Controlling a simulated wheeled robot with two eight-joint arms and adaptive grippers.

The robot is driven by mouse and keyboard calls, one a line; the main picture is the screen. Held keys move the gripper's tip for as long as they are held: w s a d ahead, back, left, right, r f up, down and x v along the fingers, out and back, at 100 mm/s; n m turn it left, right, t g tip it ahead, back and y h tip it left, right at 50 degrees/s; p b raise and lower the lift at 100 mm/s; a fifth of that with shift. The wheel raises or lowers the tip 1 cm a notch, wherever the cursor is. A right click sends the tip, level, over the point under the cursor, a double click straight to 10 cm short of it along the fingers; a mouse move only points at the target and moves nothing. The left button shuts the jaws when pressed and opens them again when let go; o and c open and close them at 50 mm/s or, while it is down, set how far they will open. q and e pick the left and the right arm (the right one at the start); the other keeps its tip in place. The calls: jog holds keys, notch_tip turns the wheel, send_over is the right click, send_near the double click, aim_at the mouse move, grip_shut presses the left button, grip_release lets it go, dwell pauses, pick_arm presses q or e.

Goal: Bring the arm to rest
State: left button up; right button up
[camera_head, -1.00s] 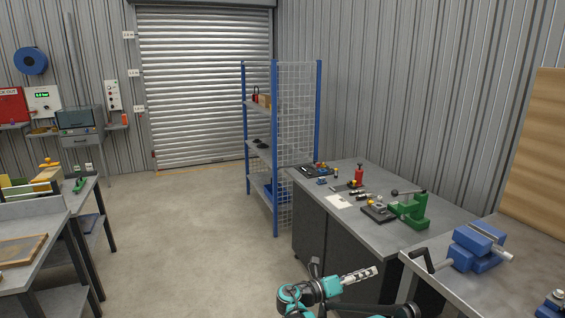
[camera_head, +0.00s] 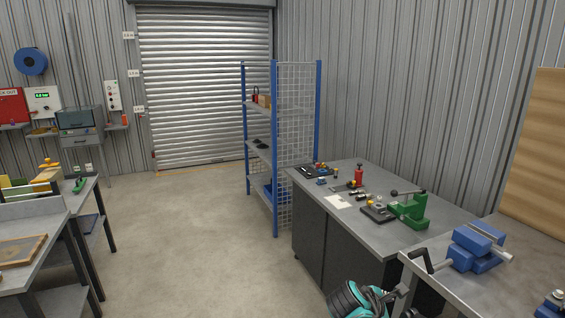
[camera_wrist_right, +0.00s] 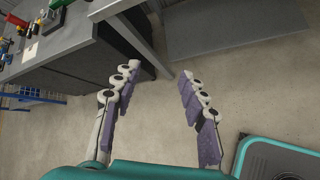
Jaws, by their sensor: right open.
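My right gripper (camera_wrist_right: 160,72) shows in the right wrist view with its two jointed, purple-padded fingers spread apart. Nothing is between them, and bare concrete floor lies beyond. The grey workbench with dark cabinet sides (camera_wrist_right: 92,62) is past the left finger. In the head view, teal and black parts of my arm show at the bottom edge, right of centre, in front of the workbench (camera_head: 312,190). The fingers cannot be made out there. My left gripper is in neither view.
A blue vise (camera_head: 478,247) is on the near right bench (camera_head: 440,285). A green press (camera_head: 410,210) and small tools are on the workbench. A blue-framed shelf (camera_head: 275,150) stands behind. The floor (camera_head: 190,235) at centre left is clear.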

jog(key=s+a+f+m+y, duration=0.2)
jog(key=s+a+m+y, duration=0.2)
jog(key=s+m, duration=0.4)
jog(key=s+a+f+m+t+y, duration=0.1)
jog(key=s+a+m+y, duration=0.3)
jog(key=s+m, duration=0.5)
jog(key=shift+s+a+f, duration=0.45)
jog(key=shift+a+f, duration=0.25)
jog(key=shift+f, duration=0.1)
